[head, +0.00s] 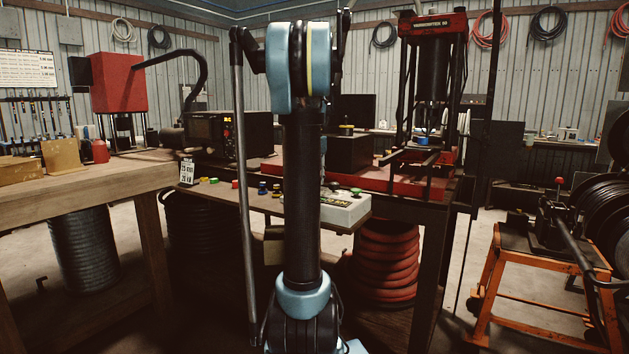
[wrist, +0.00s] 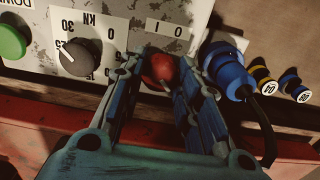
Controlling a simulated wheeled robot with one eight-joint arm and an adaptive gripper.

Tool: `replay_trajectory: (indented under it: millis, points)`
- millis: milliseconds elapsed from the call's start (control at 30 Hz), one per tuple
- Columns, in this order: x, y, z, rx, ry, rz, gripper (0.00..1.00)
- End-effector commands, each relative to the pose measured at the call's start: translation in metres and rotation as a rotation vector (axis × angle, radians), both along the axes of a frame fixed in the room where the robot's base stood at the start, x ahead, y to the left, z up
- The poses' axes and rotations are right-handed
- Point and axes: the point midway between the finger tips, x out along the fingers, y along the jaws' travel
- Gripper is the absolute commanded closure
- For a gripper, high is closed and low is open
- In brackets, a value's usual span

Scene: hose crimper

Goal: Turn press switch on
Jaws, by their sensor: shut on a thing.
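In the wrist view my gripper (wrist: 166,62) is shut on a red knob, the press switch (wrist: 159,72), with one finger on each side of it. The switch sits on the grey control box (wrist: 125,30), just below a white label (wrist: 172,30) marked I and O. The fingers partly cover the knob, so I cannot tell which mark it points to. In the head view the control box (head: 346,210) stands on the bench edge behind my arm, and my gripper is hidden there.
In the wrist view a grey KN dial (wrist: 80,57) and a green button (wrist: 11,42) are left of the switch. A blue plug (wrist: 228,72) with a black cable is close on its right. Small blue and yellow numbered pieces (wrist: 262,77) lie further right.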

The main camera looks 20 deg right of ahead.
Motion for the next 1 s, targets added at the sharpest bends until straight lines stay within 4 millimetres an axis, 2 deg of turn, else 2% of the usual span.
replay_trajectory:
  millis: [400,433,500,867,1000]
  points:
    - [0.003,0.002,0.000,0.004,-0.007,-0.003,0.93]
    - [0.003,0.002,0.000,0.004,-0.007,-0.002,0.65]
    - [0.003,0.002,0.000,0.004,-0.006,-0.002,0.49]
    - [0.001,0.001,0.001,0.002,-0.002,-0.004,0.49]
    - [0.001,0.001,0.010,0.001,-0.002,-0.004,0.49]
